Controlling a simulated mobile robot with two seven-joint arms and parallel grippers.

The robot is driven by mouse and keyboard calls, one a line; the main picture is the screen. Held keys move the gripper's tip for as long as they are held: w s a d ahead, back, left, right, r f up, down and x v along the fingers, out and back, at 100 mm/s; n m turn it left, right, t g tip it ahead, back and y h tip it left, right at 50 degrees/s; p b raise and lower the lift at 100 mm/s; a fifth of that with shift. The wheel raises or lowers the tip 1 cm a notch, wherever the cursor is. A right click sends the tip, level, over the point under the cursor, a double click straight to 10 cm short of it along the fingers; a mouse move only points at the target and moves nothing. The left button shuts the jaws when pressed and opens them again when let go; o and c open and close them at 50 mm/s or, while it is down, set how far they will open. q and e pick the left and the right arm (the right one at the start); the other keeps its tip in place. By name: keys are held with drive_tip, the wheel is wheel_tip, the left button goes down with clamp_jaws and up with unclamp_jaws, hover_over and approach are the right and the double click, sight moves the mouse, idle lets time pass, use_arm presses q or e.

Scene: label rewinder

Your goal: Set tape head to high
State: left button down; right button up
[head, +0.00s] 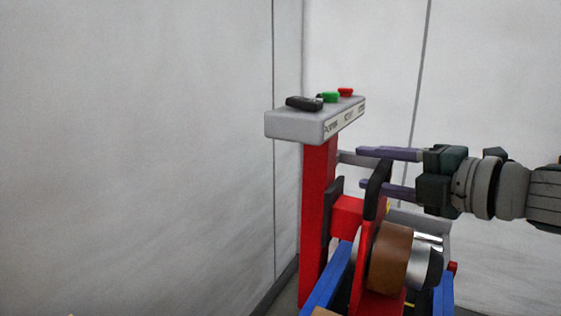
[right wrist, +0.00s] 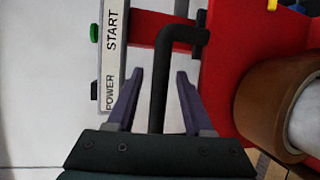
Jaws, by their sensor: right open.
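The label rewinder has a red post (head: 318,220) and a red tape head (head: 348,215) with a brown tape roll (head: 390,257). In the right wrist view the roll (right wrist: 275,110) is at the right. A black bent handle (right wrist: 178,36) joins the red part there, and its long leg runs down between my right gripper's fingers. My right gripper (head: 361,169) comes in from the right in the head view, beside the post. In the right wrist view its fingers (right wrist: 160,74) are open, with gaps to the handle on both sides. My left gripper is not in view.
A grey control panel (head: 290,125) tops the post, with a green button (head: 330,97), a red button (head: 345,91) and a black switch (head: 304,103). Blue rails (head: 328,278) lie below. Plain walls stand behind; the space left of the machine is clear.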

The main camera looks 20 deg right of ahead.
drive_tip(key=shift+x, duration=0.95)
drive_tip(key=shift+a, duration=0.1)
drive_tip(key=shift+c, duration=0.2)
clamp_jaws()
drive_tip(key=shift+r, duration=0.1)
idle(0.5)
